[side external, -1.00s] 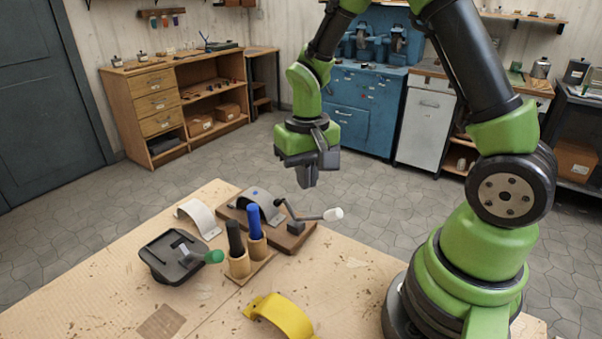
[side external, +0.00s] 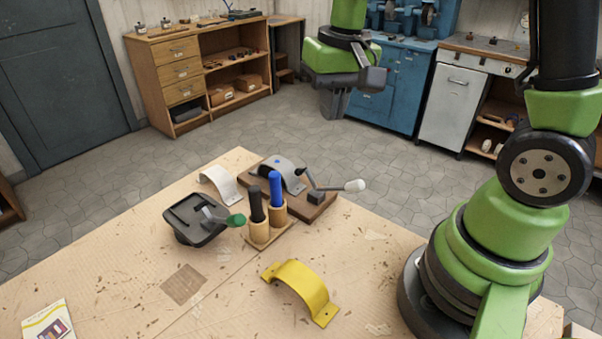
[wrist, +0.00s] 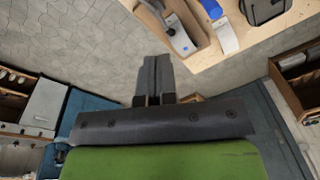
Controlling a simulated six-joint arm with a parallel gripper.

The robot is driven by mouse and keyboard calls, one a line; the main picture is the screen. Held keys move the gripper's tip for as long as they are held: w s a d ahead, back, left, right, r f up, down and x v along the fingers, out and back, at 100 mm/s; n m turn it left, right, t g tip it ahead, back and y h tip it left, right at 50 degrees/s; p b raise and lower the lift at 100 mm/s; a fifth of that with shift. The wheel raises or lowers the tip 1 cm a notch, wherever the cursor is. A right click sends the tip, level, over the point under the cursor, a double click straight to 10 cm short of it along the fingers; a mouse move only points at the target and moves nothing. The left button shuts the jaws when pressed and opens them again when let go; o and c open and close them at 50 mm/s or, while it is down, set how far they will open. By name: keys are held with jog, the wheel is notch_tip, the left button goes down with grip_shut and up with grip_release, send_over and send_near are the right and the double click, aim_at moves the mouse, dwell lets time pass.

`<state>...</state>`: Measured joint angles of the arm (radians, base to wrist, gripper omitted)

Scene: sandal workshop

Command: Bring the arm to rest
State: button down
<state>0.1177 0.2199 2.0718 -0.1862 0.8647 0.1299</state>
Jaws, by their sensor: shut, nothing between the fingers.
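My gripper (side external: 333,103) hangs in the air above and behind the far edge of the workbench (side external: 225,292), pointing down. Its fingers are together with nothing between them. In the wrist view the closed fingers (wrist: 154,78) show over the grey floor. A wooden fixture board (side external: 318,203) with a curved grey strap (side external: 284,172) and a white-knobbed lever (side external: 354,186) lies near the far edge, below my gripper and apart from it.
On the bench are a white curved strap (side external: 219,182), a black tray (side external: 184,228) with a green-tipped tool (side external: 236,220), black and blue handles (side external: 276,188) in wooden cups, a yellow curved strap (side external: 300,287) and a card (side external: 47,323). Cabinets line the wall. Air around my gripper is clear.

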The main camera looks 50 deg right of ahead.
jog(key=s+a+r+n+t+y, duration=0.1)
jog(key=s+a+r+t, duration=0.1)
jog(key=s, duration=0.4)
jog(key=s+a+r+t, duration=0.3)
jog(key=s+r+t, duration=0.1)
jog(key=s+r, duration=0.2)
jog(key=shift+a+r+n+y, duration=0.25)
jog(key=shift+r+n+y, duration=0.15)
jog(key=shift+r, duration=0.35)
jog(key=shift+s, duration=0.1)
dwell(0.7)
